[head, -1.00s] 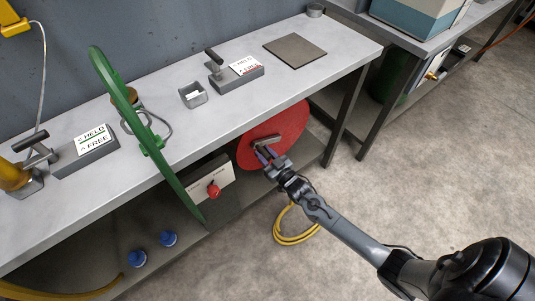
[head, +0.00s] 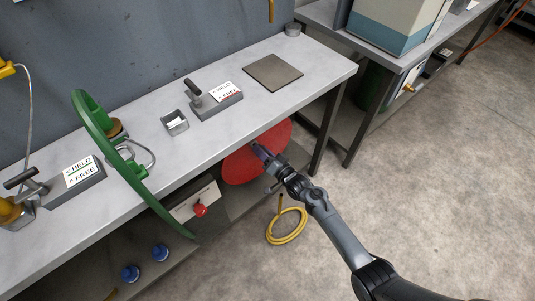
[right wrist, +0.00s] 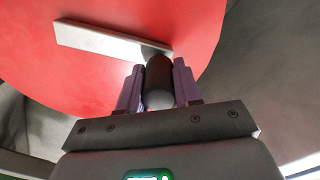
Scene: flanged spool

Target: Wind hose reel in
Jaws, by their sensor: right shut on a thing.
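The hose reel shows as a red flanged disc (head: 240,167) under the front of the bench. In the right wrist view the red disc (right wrist: 190,20) fills the upper part, with a pale crank arm (right wrist: 95,38) across it. A black cylindrical crank handle (right wrist: 159,80) stands out from the arm's end. My right gripper (head: 262,155) is at the disc's face, and in the wrist view its fingers (right wrist: 159,88) are shut on both sides of the handle. A yellow hose (head: 287,238) lies coiled on the floor below the reel. My left gripper is not in view.
On the bench (head: 235,130) are a green ring-shaped part (head: 98,125), two lever blocks with HELD/FREE labels, a small grey holder (head: 175,122) and a dark square plate (head: 273,71). A box with a red knob (head: 200,210) is left of the reel. Open floor lies to the right.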

